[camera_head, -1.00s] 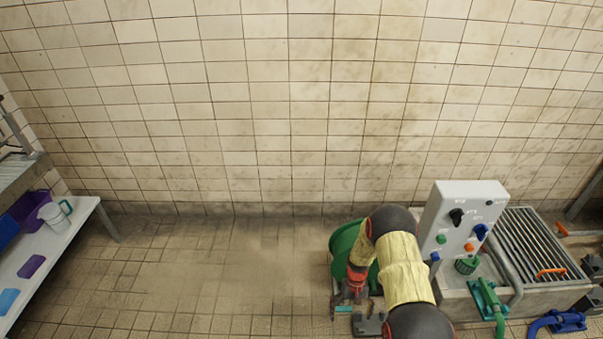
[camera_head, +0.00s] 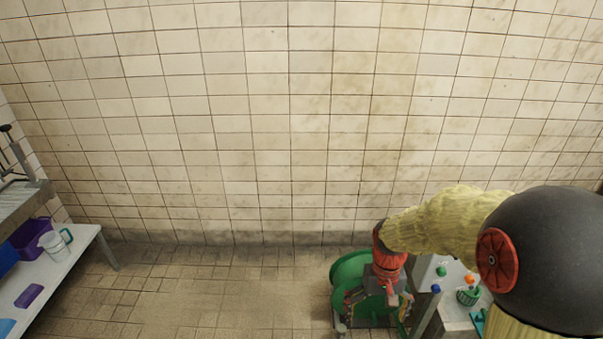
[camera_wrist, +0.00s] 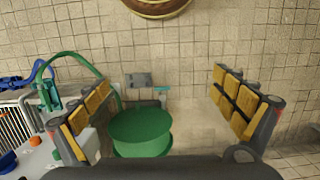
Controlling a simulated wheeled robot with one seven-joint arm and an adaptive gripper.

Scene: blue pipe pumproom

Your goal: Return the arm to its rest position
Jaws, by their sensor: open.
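My arm comes in from the right in the head view, bent at a large dark joint with a yellow-sleeved link. My gripper (camera_head: 388,290) hangs below the red wrist part, in front of a green round drum (camera_head: 348,272). In the wrist view my gripper (camera_wrist: 165,110) is open, its two fingers with yellow pads spread wide and nothing between them held. The green drum (camera_wrist: 140,130) shows lower down, beyond the fingers, and looks apart from them.
A grey control panel and basin with a green cup (camera_head: 468,296) stand at right, partly hidden by my arm. A white bench (camera_head: 75,250) with a jug (camera_head: 53,244) and purple bin (camera_head: 30,236) is at left. The tiled floor (camera_head: 200,280) between is clear.

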